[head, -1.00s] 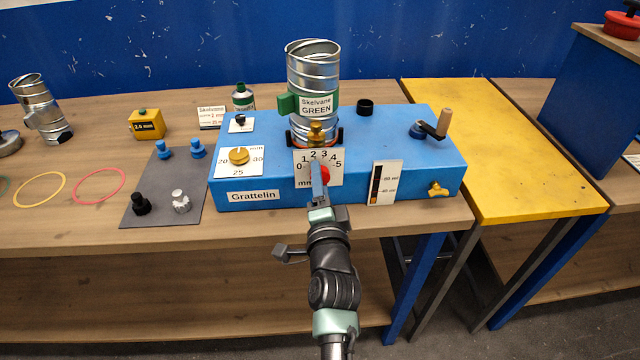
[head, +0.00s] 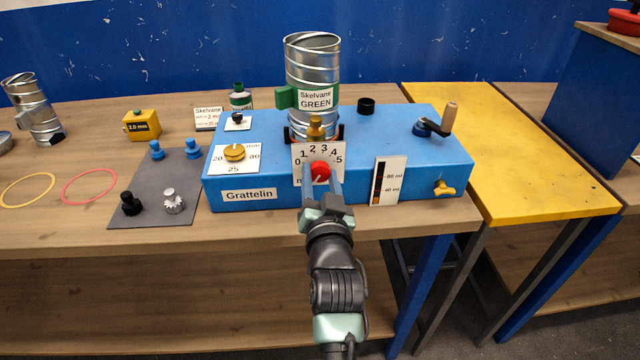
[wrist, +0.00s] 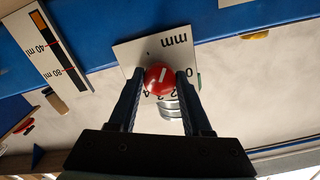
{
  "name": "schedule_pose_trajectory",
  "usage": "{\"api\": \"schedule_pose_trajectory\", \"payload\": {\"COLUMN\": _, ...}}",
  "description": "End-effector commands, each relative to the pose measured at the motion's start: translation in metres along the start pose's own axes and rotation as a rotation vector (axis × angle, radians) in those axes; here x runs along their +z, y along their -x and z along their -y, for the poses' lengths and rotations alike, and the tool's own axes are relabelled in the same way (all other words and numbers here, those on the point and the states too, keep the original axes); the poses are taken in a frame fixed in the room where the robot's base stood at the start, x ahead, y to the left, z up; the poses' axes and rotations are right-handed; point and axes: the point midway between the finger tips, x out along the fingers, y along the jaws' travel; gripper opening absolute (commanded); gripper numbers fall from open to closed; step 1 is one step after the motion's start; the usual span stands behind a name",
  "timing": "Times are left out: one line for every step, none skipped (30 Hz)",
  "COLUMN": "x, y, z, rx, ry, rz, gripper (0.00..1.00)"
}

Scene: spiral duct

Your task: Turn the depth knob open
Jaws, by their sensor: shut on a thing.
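The red depth knob (head: 320,171) is on the front of the blue Grattelin box (head: 408,156), on a white dial plate (head: 308,152) numbered 0 to 5. My gripper (head: 321,174) reaches it from the front, with one finger on its left and one on its right. In the wrist view the knob (wrist: 158,79) sits between the fingertips of my gripper (wrist: 160,82), which is shut on it. A pale mark shows on the knob face. The fingers and knob hide part of the dial and its mm lettering.
A silver duct (head: 312,75) labelled Skelvane GREEN stands on the box above the dial. A brass knob (head: 234,152) is to the left, a ml gauge (head: 388,181) and crank (head: 440,123) to the right. A grey mat (head: 150,205) with small knobs lies left of the box.

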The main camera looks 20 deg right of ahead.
Motion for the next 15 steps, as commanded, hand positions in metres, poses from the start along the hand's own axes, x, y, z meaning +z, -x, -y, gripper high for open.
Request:
{"api": "schedule_pose_trajectory", "payload": {"x": 0.0033, "y": 0.0001, "z": -0.0018, "rx": 0.001, "ry": 0.047, "rz": 0.001, "gripper": 0.00}}
{"api": "schedule_pose_trajectory", "payload": {"x": 0.0033, "y": 0.0000, "z": -0.0020, "rx": 0.002, "ry": 0.075, "rz": 0.001, "gripper": 0.00}}
{"api": "schedule_pose_trajectory", "payload": {"x": 0.0032, "y": 0.0000, "z": -0.0023, "rx": 0.002, "ry": 0.113, "rz": 0.002, "gripper": 0.00}}
{"api": "schedule_pose_trajectory", "payload": {"x": 0.0030, "y": 0.0000, "z": -0.0023, "rx": 0.002, "ry": 0.140, "rz": 0.002, "gripper": 0.00}}
{"api": "schedule_pose_trajectory", "payload": {"x": 0.0028, "y": 0.0000, "z": -0.0020, "rx": 0.001, "ry": 0.168, "rz": 0.001, "gripper": 0.00}}
{"api": "schedule_pose_trajectory", "payload": {"x": 0.0026, "y": 0.0000, "z": -0.0018, "rx": 0.001, "ry": 0.205, "rz": 0.001, "gripper": 0.00}}
{"api": "schedule_pose_trajectory", "payload": {"x": 0.0024, "y": 0.0000, "z": -0.0019, "rx": 0.001, "ry": 0.232, "rz": 0.001, "gripper": 0.00}}
{"api": "schedule_pose_trajectory", "payload": {"x": 0.0023, "y": 0.0000, "z": -0.0020, "rx": 0.001, "ry": 0.258, "rz": 0.001, "gripper": 0.00}}
{"api": "schedule_pose_trajectory", "payload": {"x": 0.0024, "y": 0.0000, "z": -0.0021, "rx": 0.002, "ry": 0.293, "rz": 0.002, "gripper": 0.00}}
{"api": "schedule_pose_trajectory", "payload": {"x": 0.0024, "y": 0.0000, "z": -0.0021, "rx": 0.002, "ry": 0.318, "rz": 0.002, "gripper": 0.00}}
{"api": "schedule_pose_trajectory", "payload": {"x": 0.0024, "y": 0.0000, "z": -0.0022, "rx": 0.002, "ry": 0.343, "rz": 0.002, "gripper": 0.00}}
{"api": "schedule_pose_trajectory", "payload": {"x": 0.0023, "y": 0.0000, "z": -0.0022, "rx": 0.002, "ry": 0.373, "rz": 0.003, "gripper": 0.00}}
{"api": "schedule_pose_trajectory", "payload": {"x": 0.0023, "y": 0.0000, "z": -0.0021, "rx": 0.002, "ry": 0.394, "rz": 0.002, "gripper": 0.00}}
{"api": "schedule_pose_trajectory", "payload": {"x": 0.0021, "y": 0.0000, "z": -0.0020, "rx": 0.001, "ry": 0.416, "rz": 0.002, "gripper": 0.00}}
{"api": "schedule_pose_trajectory", "payload": {"x": 0.0020, "y": 0.0000, "z": -0.0019, "rx": 0.001, "ry": 0.442, "rz": 0.002, "gripper": 0.00}}
